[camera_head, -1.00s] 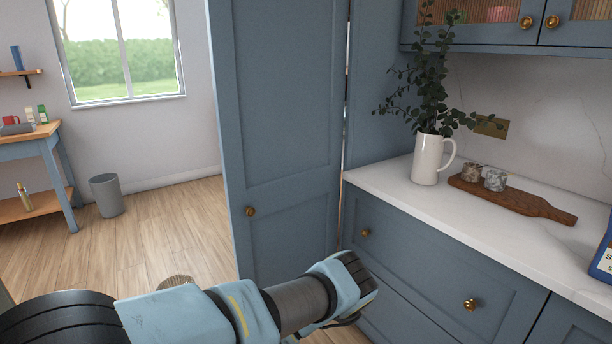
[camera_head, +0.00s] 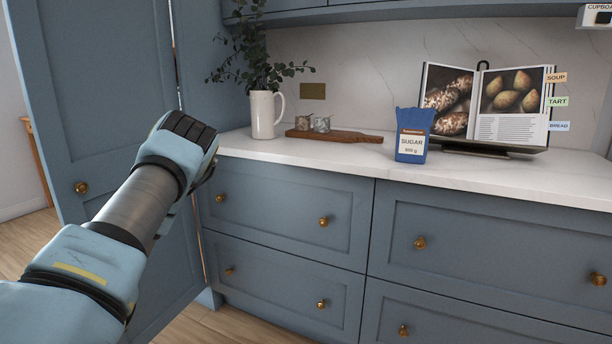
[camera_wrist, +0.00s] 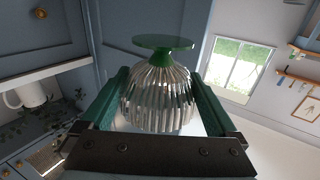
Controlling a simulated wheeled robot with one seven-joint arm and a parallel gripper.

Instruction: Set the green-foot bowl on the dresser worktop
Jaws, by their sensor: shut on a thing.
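The green-foot bowl (camera_wrist: 160,98) shows in the wrist view as a ribbed, clear body with a green stem and a flat green foot (camera_wrist: 162,43). My gripper (camera_wrist: 158,92) is shut on its ribbed body, a green finger on each side. The foot points away from the palm. In the head view my arm reaches up at the left; its fingers and the bowl are hidden there. The dresser worktop (camera_head: 340,152) is white and runs along the wall to the right of my arm.
On the worktop stand a white jug (camera_head: 263,115) with leafy stems, a wooden board (camera_head: 345,135) with two small pots, a blue sugar bag (camera_head: 412,135) and an open cookbook (camera_head: 486,105) on a stand. Bare worktop shows along the front edge. A tall blue door (camera_head: 85,110) is behind my arm.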

